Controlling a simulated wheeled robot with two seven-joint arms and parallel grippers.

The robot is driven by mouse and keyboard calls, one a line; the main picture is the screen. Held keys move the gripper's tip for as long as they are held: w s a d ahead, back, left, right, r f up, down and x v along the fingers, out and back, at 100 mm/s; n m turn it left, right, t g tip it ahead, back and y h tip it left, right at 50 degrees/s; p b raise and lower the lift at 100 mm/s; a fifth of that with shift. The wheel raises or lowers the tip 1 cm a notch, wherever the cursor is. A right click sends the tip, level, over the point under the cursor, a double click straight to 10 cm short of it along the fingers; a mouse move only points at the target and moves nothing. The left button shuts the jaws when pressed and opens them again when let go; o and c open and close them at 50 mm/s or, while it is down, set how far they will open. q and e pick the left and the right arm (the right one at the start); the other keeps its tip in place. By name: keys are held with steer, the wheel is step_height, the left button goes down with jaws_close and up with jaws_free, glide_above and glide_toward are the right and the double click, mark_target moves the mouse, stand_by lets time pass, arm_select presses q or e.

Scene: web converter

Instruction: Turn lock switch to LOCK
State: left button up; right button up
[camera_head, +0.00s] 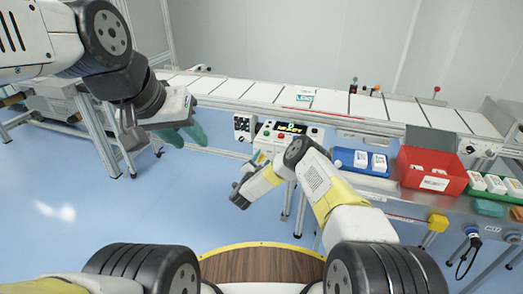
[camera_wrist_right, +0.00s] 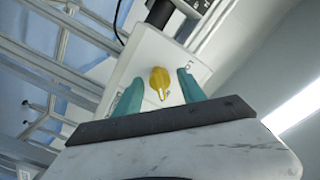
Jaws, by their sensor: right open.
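The lock switch is a yellow knob (camera_wrist_right: 159,82) on a white panel (camera_wrist_right: 148,58) in the right wrist view. Its pointer end is toward the bottom of that picture; the small markings around it are too blurred to read. My right gripper (camera_wrist_right: 158,88) is open, with one teal finger on each side of the knob and gaps between; I cannot tell how far the tips are from the panel. My left gripper (camera_head: 190,137) is at the upper left of the head view, in the air, with its teal fingers apart and empty.
A control box (camera_head: 285,131) with buttons and a lit display stands before the conveyor (camera_head: 230,92). To the right are a blue tray (camera_head: 345,158) with white items, a red bin (camera_head: 415,181) and a green tray (camera_head: 510,186). The blue floor at left is clear.

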jaws_close()
steer(key=shift+n, duration=0.3)
steer(key=n, duration=0.3)
steer(key=shift+a+r+n, duration=0.1)
steer(key=shift+a+n, duration=0.1)
steer(key=shift+n, duration=0.1)
steer(key=n, duration=0.4)
steer(key=shift+n, duration=0.3)
steer(key=n, duration=0.5)
steer(key=shift+n, duration=2)
steer(key=shift+f, duration=0.2)
